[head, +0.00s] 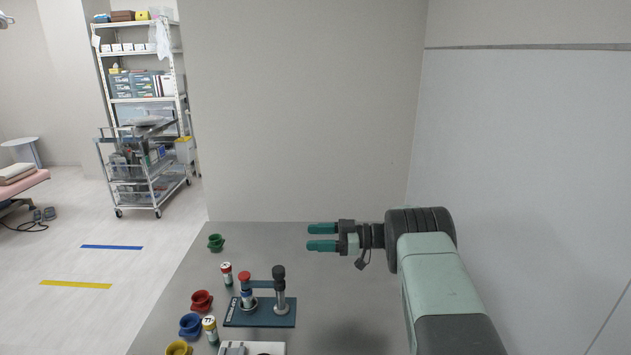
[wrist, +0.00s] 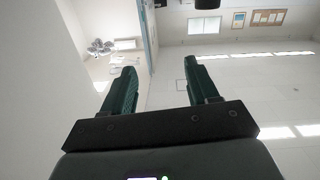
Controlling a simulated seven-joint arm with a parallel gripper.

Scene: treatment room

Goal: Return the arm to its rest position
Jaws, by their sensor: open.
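My gripper (head: 322,237) is at the right of the head view, held above the far part of the grey table (head: 300,238). Its two green fingers point left and are apart, with nothing between them. In the wrist view the open fingers (wrist: 157,90) also show empty, with walls and ceiling lights behind them. My arm reaches up from the lower right of the head view. No table object touches the gripper.
Left of the gripper stand a green cup (head: 216,243), a red cup (head: 201,301), a blue cup (head: 190,326), a yellow cup (head: 178,348), two vials (head: 226,273) (head: 210,330), and a dark blue stand (head: 260,313) holding a red-capped vial (head: 246,290). A white device (head: 235,349) is at the front. A wall rises on the right.

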